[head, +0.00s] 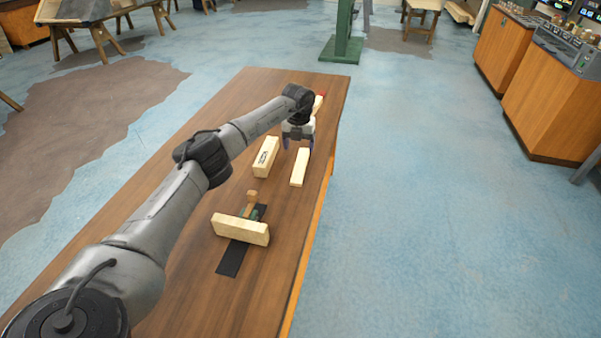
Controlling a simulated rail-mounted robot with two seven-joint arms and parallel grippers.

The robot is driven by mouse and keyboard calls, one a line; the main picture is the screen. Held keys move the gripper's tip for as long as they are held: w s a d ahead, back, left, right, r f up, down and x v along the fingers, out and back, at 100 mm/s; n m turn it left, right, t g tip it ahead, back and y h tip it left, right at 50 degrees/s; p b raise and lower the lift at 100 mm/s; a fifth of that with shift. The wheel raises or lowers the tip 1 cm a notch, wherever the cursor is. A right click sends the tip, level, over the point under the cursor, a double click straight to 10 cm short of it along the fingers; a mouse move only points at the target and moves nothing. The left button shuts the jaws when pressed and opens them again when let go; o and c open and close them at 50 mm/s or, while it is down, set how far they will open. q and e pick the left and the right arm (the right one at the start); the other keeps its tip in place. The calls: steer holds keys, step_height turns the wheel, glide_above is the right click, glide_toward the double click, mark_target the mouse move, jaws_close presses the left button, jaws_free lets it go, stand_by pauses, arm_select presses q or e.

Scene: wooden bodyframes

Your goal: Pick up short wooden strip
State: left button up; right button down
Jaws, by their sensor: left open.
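A short, narrow, pale wooden strip (299,168) lies on the brown table near its right edge. My left gripper (298,145) points down, open and empty, at the far end of this strip. The fingers show on either side; whether they touch the strip or the table cannot be told. My right gripper is not in view.
A thicker pale block (265,158) with a dark mark lies just left of the strip. Another pale block (240,229) sits by a small green and brown tool on a black mat (232,261). A red-tipped pale piece (318,103) is partly hidden behind my wrist. The table's (250,95) far left is clear.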

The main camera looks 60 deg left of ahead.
arm_select(q)
steer(key=b, duration=0.2)
glide_above(298, 175)
step_height(298, 175, down, 8)
steer(key=shift+s+d+f, duration=0.1)
steer(key=shift+d, duration=0.05)
steer(key=shift+f+b, duration=1.1)
steer(key=shift+f, duration=1.5)
steer(key=shift+c, duration=0.4)
steer(key=shift+c, duration=0.8)
steer(key=c, duration=0.7)
steer(key=shift+c, duration=0.5)
steer(key=shift+r, duration=0.2)
